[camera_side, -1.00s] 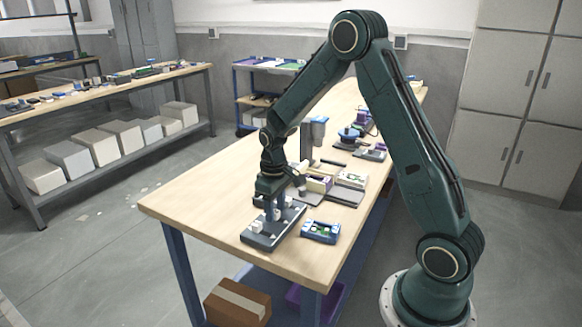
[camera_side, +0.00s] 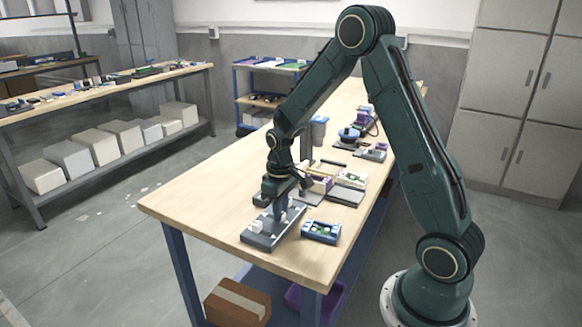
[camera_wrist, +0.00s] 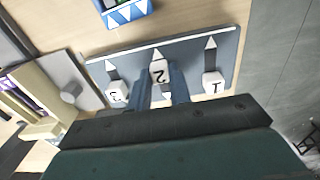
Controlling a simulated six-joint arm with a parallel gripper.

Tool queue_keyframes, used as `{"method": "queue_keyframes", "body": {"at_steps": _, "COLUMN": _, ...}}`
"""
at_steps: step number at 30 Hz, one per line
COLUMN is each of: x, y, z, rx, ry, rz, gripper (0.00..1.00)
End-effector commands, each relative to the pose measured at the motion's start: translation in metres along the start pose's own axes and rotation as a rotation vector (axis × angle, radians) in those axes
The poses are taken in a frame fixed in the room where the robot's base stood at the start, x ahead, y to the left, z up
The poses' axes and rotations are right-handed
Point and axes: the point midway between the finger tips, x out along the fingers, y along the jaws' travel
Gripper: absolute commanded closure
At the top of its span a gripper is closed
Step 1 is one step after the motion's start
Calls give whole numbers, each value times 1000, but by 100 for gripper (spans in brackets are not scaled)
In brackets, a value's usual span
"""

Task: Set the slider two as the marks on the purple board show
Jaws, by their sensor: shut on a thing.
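The grey slider board (camera_wrist: 220,50) lies on the table, also in the side view (camera_side: 262,240). It carries three white numbered knobs: slider three (camera_wrist: 116,92), slider two (camera_wrist: 160,73) and slider one (camera_wrist: 213,83). Slider two sits higher in the wrist view than the others, close to the top of its track. My gripper (camera_wrist: 159,80) is shut on slider two, one blue-grey finger on each side. In the side view my gripper (camera_side: 281,210) reaches down onto the board and hides slider two. I cannot make out the marks on a purple board in either view.
A blue tray (camera_side: 321,231) with white triangles stands beside the slider board, also at the top of the wrist view (camera_wrist: 127,12). A cream and purple box (camera_side: 318,184) and grey plates stand behind. The table's left half is clear.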

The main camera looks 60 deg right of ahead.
Motion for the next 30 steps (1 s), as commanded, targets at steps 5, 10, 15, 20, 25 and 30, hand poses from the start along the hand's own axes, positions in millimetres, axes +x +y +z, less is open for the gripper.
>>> {"method": "queue_keyframes", "body": {"at_steps": 5, "x": 0, "y": 0, "z": 5, "rx": 3, "ry": -16, "rz": -2, "gripper": 63}}
{"method": "queue_keyframes", "body": {"at_steps": 10, "x": 0, "y": 0, "z": 4, "rx": 2, "ry": -13, "rz": -2, "gripper": 58}}
{"method": "queue_keyframes", "body": {"at_steps": 15, "x": 0, "y": 0, "z": 3, "rx": 2, "ry": -11, "rz": -1, "gripper": 58}}
{"method": "queue_keyframes", "body": {"at_steps": 20, "x": -5, "y": 0, "z": 3, "rx": 2, "ry": -9, "rz": -1, "gripper": 58}}
{"method": "queue_keyframes", "body": {"at_steps": 25, "x": -20, "y": 0, "z": 2, "rx": 2, "ry": -7, "rz": 0, "gripper": 58}}
{"method": "queue_keyframes", "body": {"at_steps": 30, "x": -44, "y": 0, "z": 2, "rx": 2, "ry": -6, "rz": 0, "gripper": 58}}
